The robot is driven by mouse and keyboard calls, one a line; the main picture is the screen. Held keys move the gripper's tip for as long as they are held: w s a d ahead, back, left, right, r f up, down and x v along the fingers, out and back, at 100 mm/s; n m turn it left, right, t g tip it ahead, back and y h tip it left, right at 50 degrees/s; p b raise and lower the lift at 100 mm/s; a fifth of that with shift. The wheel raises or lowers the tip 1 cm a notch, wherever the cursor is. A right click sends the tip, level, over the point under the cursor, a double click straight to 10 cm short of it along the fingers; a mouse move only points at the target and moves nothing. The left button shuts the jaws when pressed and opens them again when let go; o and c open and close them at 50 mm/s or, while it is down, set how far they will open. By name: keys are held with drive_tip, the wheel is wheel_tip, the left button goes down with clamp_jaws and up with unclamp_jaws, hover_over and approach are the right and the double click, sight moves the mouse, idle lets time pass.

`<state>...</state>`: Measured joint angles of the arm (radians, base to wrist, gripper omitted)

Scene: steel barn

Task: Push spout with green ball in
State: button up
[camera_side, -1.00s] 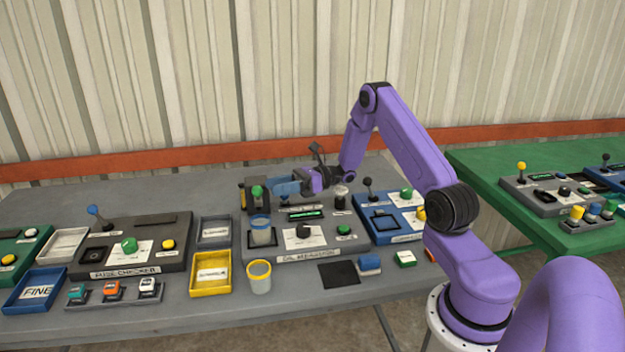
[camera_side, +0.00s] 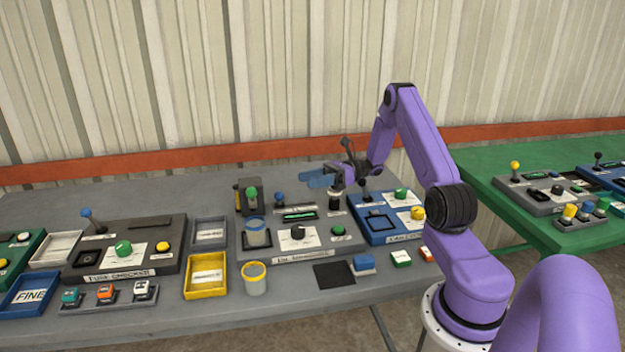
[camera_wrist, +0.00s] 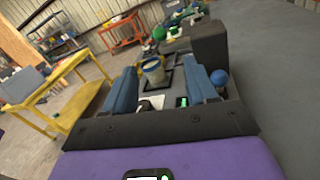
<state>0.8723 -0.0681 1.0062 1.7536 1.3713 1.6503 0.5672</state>
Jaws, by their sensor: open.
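The green ball (camera_side: 252,192) sits on the dark spout block (camera_side: 240,200) at the back left corner of the grey oil station (camera_side: 300,255). My gripper (camera_side: 313,180), with blue fingers, is in the air to the right of the ball and apart from it. It is open and empty. The dark block (camera_wrist: 195,45) stands ahead there. I cannot tell how far in the spout is.
A lever with a blue ball (camera_side: 279,197) stands between the green ball and my gripper; it shows beside my right finger in the wrist view (camera_wrist: 219,77). A blue-rimmed cup (camera_side: 257,232) stands below the spout. A yellow-rimmed cup (camera_side: 254,279) stands in front.

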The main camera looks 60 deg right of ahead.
drive_tip(key=shift+a, duration=0.1)
drive_tip(key=c, duration=0.5)
drive_tip(key=shift+w+a+r+n+g, duration=0.1)
drive_tip(key=shift+a+n+g, duration=0.35)
drive_tip(key=shift+n, duration=0.15)
clamp_jaws()
drive_tip(key=s+a+r+n+g+h, duration=0.1)
drive_tip(key=a+n+g+h, duration=0.2)
drive_tip(key=a+n+g, duration=0.7)
drive_tip(key=s+a+r+n+g+h, duration=0.1)
drive_tip(key=a+n+g+h, duration=0.3)
drive_tip(key=n, duration=1.1)
drive_tip(key=n+t+h, duration=0.7)
drive_tip(key=n+h, duration=0.4)
drive_tip(key=n, duration=1.5)
approach(247, 190)
drive_tip(key=s+a+r, duration=0.3)
drive_tip(key=s+a, duration=0.1)
drive_tip(key=a, duration=0.1)
drive_tip(key=x, duration=0.3)
drive_tip(key=d+x, duration=0.1)
drive_tip(key=x, duration=0.7)
drive_tip(key=shift+w+d+r, duration=0.2)
drive_tip(key=shift+w+d, duration=0.15)
drive_tip(key=shift+d, duration=0.05)
drive_tip(key=shift+w+d+f, duration=0.1)
drive_tip(key=shift+w+d, duration=0.2)
drive_tip(key=shift+d, duration=0.2)
